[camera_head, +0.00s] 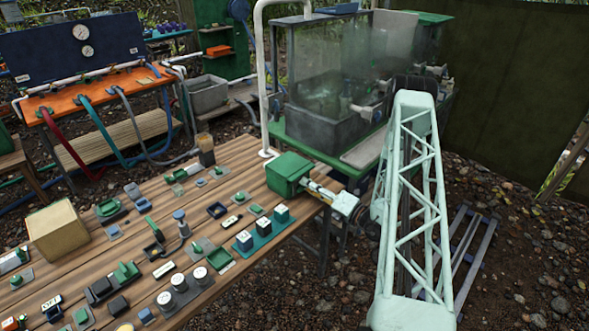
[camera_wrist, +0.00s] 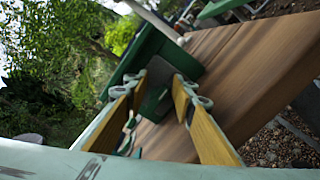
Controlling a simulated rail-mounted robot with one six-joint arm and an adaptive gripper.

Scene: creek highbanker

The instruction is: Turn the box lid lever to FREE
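A green box (camera_head: 289,172) stands at the right end of the wooden table, and my gripper (camera_head: 309,186) reaches to its right side. In the wrist view the green box (camera_wrist: 150,45) is close ahead. The two yellow-padded fingers of my gripper (camera_wrist: 158,82) are spread apart there. A dark grey block-like part (camera_wrist: 158,88) on the box shows between the fingertips, with no clear contact on either side. I cannot tell whether this part is the lid lever. No FREE marking can be read.
The wooden table (camera_head: 235,155) carries several switches, knobs and buttons left of the box. A white pipe (camera_head: 262,85) rises behind the box. A misty glass tank (camera_head: 325,85) stands beyond. A tan block (camera_head: 57,232) sits at the left. Gravelly ground lies to the right.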

